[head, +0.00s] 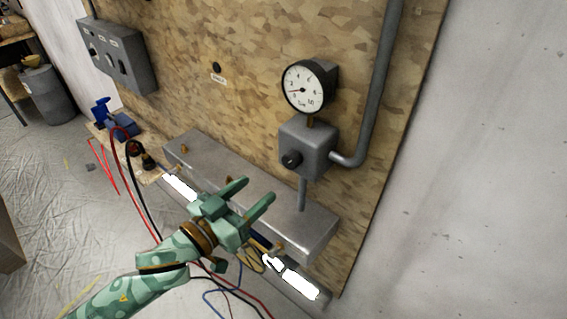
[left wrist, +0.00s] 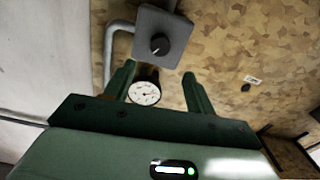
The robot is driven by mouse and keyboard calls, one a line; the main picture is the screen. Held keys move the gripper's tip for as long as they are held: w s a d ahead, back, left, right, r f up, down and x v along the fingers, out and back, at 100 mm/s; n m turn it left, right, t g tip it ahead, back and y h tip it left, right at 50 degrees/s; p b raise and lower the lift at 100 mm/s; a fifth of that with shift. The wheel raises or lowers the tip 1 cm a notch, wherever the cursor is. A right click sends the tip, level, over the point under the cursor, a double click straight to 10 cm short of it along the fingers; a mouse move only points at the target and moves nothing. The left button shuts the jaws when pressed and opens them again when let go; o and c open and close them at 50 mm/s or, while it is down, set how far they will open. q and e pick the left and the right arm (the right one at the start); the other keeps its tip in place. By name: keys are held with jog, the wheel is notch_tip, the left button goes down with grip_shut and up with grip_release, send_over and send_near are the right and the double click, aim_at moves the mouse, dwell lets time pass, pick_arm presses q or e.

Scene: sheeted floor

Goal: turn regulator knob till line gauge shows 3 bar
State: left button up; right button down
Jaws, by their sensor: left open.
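The line gauge (head: 308,86) is a round white dial with a black rim on the wooden board. Its needle points to the left in the head view; the exact reading is too small to tell. Below it is the grey regulator box (head: 312,136) with a black knob (head: 291,158) on its front. My green left gripper (head: 256,190) is open and empty, below and left of the knob and apart from it. In the left wrist view, the knob (left wrist: 160,43) lies beyond the fingertips and the gauge (left wrist: 145,92) shows between the fingers. My right gripper is not in view.
A grey pipe (head: 375,95) runs from the box up the board. A long grey metal ledge (head: 240,180) juts out under it, behind my gripper. A grey switch box (head: 118,57) hangs upper left. Loose hoses (head: 121,165) lie lower left. The space before the knob looks clear.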

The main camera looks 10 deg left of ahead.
aim_at(288, 163)
pick_arm(q)
jog(key=x, duration=1)
jog(key=shift+w+d, duration=0.1)
jog(key=c, duration=1)
